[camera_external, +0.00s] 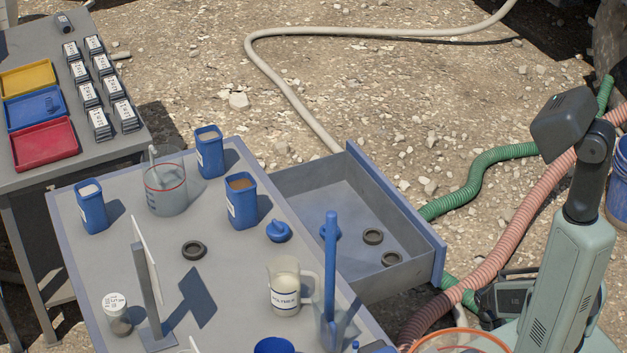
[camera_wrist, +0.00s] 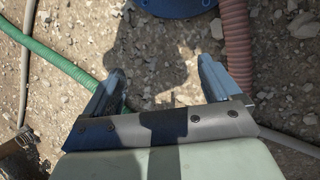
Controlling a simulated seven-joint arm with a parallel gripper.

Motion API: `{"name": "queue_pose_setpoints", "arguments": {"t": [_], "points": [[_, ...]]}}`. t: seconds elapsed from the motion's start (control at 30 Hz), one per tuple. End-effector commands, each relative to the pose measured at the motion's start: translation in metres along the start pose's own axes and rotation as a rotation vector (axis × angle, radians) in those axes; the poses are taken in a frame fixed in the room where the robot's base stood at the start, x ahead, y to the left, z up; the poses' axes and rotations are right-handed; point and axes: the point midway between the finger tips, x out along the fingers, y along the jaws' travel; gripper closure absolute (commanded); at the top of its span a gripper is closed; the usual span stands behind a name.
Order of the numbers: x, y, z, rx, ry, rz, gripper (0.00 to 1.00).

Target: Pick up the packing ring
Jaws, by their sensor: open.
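Dark round packing rings show in the external view. One ring (camera_external: 193,250) lies flat on the grey workbench, near its middle. Two more lie in the open drawer: one ring (camera_external: 373,236) farther back and another ring (camera_external: 391,258) nearer the front. My gripper (camera_wrist: 160,85) shows in the wrist view with its two fingers wide apart and nothing between them. Gravelly ground lies below it, and no ring is in that view. In the external view my arm stands at the right, away from the rings, and my gripper cannot be made out.
The drawer (camera_external: 307,181) juts out from the bench's right side. A clear jug (camera_external: 284,294), a tall blue-handled tool (camera_external: 330,262), blue containers (camera_external: 242,204), a beaker (camera_external: 165,188) and an upright panel (camera_external: 147,262) stand on the bench. Green (camera_external: 478,172) and pink hoses run over the ground.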

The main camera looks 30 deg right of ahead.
Motion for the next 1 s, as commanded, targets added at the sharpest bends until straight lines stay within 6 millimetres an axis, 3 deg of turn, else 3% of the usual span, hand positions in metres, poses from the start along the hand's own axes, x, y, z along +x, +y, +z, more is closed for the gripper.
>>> {"name": "queue_pose_setpoints", "arguments": {"t": [0.03, 0.27, 0.47, 0.77, 1.0], "points": [[-0.006, 0.005, -0.020, 0.008, 0.023, 0.000, 0.10], [-0.042, 0.008, -0.090, -0.045, 0.113, -0.005, 0.10], [-0.092, -0.003, -0.160, -0.155, 0.201, -0.015, 0.10], [-0.192, -0.031, -0.256, -0.354, 0.335, -0.019, 0.10], [-0.288, -0.056, -0.319, -0.517, 0.445, -0.011, 0.10]]}}
